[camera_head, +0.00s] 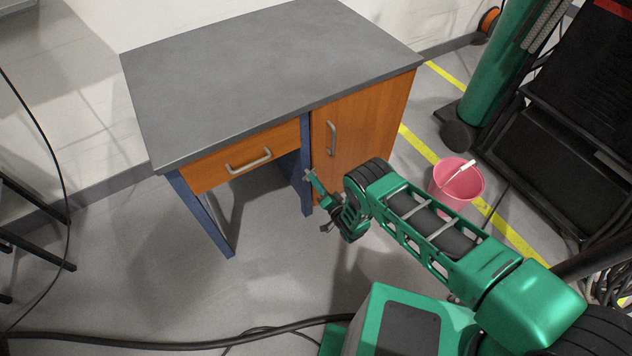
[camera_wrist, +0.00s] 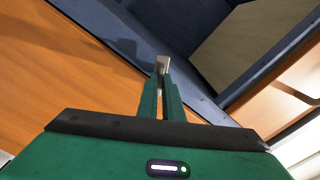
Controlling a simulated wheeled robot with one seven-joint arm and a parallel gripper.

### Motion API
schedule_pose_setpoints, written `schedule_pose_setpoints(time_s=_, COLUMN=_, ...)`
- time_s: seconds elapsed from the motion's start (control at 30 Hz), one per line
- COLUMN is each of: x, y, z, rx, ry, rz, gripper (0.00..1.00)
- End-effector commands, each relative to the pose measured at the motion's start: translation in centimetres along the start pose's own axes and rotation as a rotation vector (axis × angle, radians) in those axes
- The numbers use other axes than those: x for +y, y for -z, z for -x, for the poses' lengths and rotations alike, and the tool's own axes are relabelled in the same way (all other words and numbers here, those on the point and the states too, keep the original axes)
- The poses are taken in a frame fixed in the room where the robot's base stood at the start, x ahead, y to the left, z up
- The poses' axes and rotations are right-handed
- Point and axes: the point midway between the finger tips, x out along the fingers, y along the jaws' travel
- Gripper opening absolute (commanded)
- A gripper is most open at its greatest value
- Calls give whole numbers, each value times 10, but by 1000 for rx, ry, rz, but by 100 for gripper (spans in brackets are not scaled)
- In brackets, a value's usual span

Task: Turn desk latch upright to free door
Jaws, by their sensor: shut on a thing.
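The desk (camera_head: 270,65) has a grey top, blue legs and an orange wooden door (camera_head: 362,115) with a metal handle (camera_head: 331,138). My gripper (camera_head: 314,182) is at the blue post along the door's left edge, below handle height. In the wrist view my gripper (camera_wrist: 161,82) has its green fingers closed on a small pale metal latch (camera_wrist: 162,64). The latch lies by the border between the orange panel (camera_wrist: 60,90) and the blue post (camera_wrist: 125,35). Its lower part is hidden between the fingers, so its exact tilt cannot be told. The door looks closed.
A drawer (camera_head: 240,160) with a metal handle sits left of the door. A pink bucket (camera_head: 457,183) stands on the floor to the right, near a yellow line. A black cable (camera_head: 180,344) crosses the floor in front.

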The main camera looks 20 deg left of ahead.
Motion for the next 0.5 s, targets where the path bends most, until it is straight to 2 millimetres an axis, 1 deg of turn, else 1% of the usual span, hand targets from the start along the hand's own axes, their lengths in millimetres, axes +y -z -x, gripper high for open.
schedule_pose_setpoints(time_s=0.03, x=-2, y=-4, z=-2, rx=-5, ry=-2, rz=40, gripper=0)
schedule_pose_setpoints(time_s=0.5, x=-2, y=-5, z=-3, rx=-6, ry=1, rz=486, gripper=0)
